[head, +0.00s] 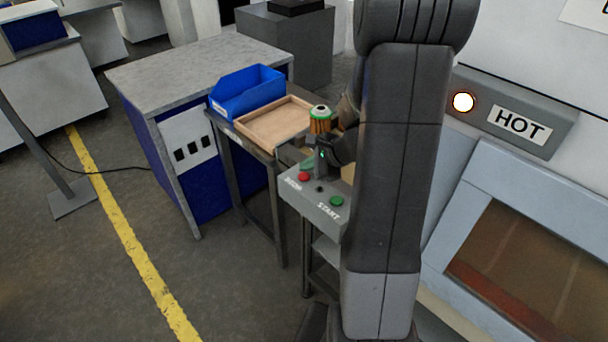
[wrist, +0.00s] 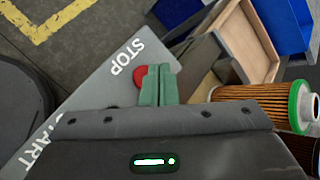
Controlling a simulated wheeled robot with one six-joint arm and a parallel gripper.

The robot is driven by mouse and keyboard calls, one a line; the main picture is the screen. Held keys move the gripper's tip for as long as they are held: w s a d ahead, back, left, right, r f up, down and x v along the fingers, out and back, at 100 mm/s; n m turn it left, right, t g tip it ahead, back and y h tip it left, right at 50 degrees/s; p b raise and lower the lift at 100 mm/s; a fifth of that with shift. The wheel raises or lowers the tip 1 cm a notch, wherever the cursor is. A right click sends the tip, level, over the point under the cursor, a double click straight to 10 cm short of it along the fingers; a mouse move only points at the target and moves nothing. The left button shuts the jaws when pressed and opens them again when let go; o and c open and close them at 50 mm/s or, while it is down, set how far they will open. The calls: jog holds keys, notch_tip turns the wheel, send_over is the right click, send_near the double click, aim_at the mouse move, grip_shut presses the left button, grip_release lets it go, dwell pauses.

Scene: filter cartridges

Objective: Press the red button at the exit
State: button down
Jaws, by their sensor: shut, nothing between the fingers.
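The red button (head: 304,177) sits beside the word STOP on a grey control box (head: 318,209). In the wrist view the red button (wrist: 139,75) shows just left of my fingertips, partly covered by them. My gripper (head: 308,163) is above the box in the head view, close to the red button. Its green fingers (wrist: 158,70) are shut together with nothing between them. I cannot tell whether the fingertips touch the button or the box.
A green button (head: 336,201) is beside START. A filter cartridge (head: 320,122) with a green rim stands close to my gripper. A wooden tray (head: 296,101) and blue bin (head: 247,97) are beyond. A machine marked HOT (head: 521,124) stands at right.

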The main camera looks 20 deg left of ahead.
aim_at(308, 177)
notch_tip(308, 177, up, 5)
jog(key=p, duration=0.3)
jog(key=shift+p, duration=0.3)
jog(key=shift+f, duration=0.1)
dwell(0.4)
